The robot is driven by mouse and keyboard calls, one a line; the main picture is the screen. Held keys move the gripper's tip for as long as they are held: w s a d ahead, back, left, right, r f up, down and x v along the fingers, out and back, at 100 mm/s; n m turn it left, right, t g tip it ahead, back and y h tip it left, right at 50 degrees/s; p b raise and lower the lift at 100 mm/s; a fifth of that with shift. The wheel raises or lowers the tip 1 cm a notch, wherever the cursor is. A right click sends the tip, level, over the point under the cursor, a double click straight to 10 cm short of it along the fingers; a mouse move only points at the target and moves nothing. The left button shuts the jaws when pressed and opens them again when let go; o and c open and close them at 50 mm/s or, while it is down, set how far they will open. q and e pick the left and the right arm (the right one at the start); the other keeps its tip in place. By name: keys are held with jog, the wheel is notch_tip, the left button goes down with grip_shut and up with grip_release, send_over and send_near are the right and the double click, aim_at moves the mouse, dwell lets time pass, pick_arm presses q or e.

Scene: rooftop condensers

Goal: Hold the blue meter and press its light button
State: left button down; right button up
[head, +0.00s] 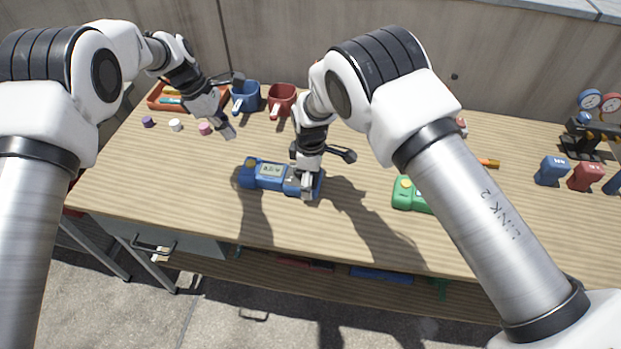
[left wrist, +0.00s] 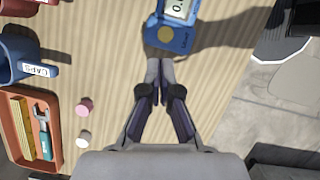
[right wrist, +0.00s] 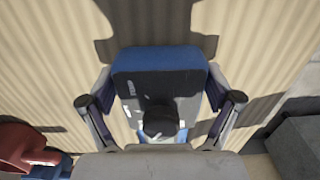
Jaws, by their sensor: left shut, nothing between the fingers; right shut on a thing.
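The blue meter (head: 268,175) lies on the wooden bench in the head view, its pale display facing up. A round yellow button (left wrist: 166,34) shows on its end in the left wrist view. My right gripper (head: 307,190) is shut on the meter's right end; the right wrist view shows its fingers on either side of the blue and dark body (right wrist: 160,85). My left gripper (head: 231,134) is shut and empty, above the bench to the upper left of the meter. In the left wrist view its closed fingertips (left wrist: 160,64) are just short of the button end, apart from it.
A green meter (head: 409,195) lies to the right, partly behind my right arm. Blue (head: 245,97) and red (head: 281,100) bins and an orange tray (head: 160,104) stand at the back left. Small caps, including a pink one (head: 205,128), lie near the tray. The bench front is clear.

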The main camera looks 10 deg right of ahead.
pick_arm(q)
jog(key=w+a+f+m+t+y, duration=0.1)
jog(key=w+a+f+t+y, duration=0.25)
jog(key=w+a, duration=0.2)
pick_arm(e)
jog(key=shift+f, duration=0.1)
pick_arm(q)
notch_tip(320, 180, up, 3)
jog(key=m+t+h, duration=0.4)
jog(key=m+h, duration=0.1)
jog(key=m, duration=0.9)
send_over(248, 164)
jog(key=shift+s+f, duration=0.15)
jog(key=shift+f, duration=0.05)
pick_arm(e)
jog(key=shift+s, duration=0.1)
pick_arm(q)
notch_tip(248, 164, down, 6)
jog(key=shift+f, duration=0.25)
jog(key=shift+f, duration=0.1)
